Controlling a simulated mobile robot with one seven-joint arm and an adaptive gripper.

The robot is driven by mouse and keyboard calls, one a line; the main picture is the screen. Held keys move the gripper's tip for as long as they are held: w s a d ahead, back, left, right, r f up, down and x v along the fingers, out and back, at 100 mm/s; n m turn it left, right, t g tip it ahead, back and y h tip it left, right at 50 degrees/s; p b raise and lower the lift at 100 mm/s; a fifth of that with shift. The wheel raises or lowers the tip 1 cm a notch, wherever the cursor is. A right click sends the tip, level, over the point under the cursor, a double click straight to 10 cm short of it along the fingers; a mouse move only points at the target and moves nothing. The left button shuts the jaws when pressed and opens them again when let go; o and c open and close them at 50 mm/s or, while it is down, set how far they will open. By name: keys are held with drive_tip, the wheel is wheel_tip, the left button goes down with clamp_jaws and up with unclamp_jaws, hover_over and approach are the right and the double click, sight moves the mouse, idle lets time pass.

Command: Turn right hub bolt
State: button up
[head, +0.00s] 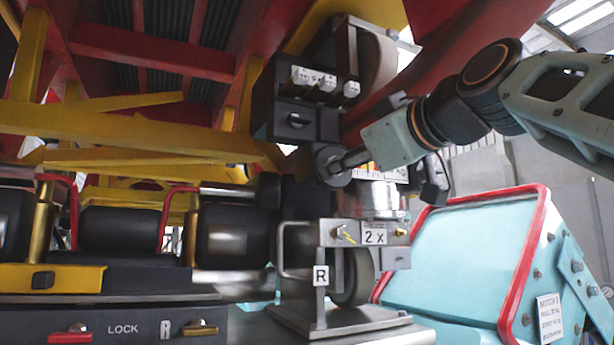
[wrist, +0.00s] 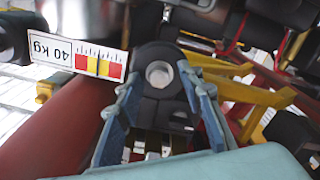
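The right hub (head: 331,166) is a dark round part at the middle of the wheel assembly in the head view. In the wrist view, its black rounded housing (wrist: 158,56) has a pale grey round bolt head (wrist: 159,74) at its centre. My gripper (head: 345,162) reaches the hub from the right in the head view. In the wrist view, the two blue fingers of my gripper (wrist: 156,82) are apart, one on each side of the bolt head, with visible gaps beside it. Whether the fingertips touch the housing is unclear.
A 40 kg gauge (wrist: 78,58) is close left of the fingers. Below the hub are a "2 X" plate (head: 374,237), an R-marked stand (head: 320,275) and a lower wheel (head: 352,278). A turquoise red-edged car body (head: 455,255) stands right. Yellow beams (head: 130,135) fill the left.

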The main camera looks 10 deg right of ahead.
drive_tip(key=shift+c, duration=0.5)
clamp_jaws()
drive_tip(key=m+p, duration=0.1)
drive_tip(key=m, duration=1)
drive_tip(key=shift+f+m, duration=0.1)
drive_tip(key=shift+m, duration=0.2)
idle(0.4)
drive_tip(key=shift+o, duration=0.5)
unclamp_jaws()
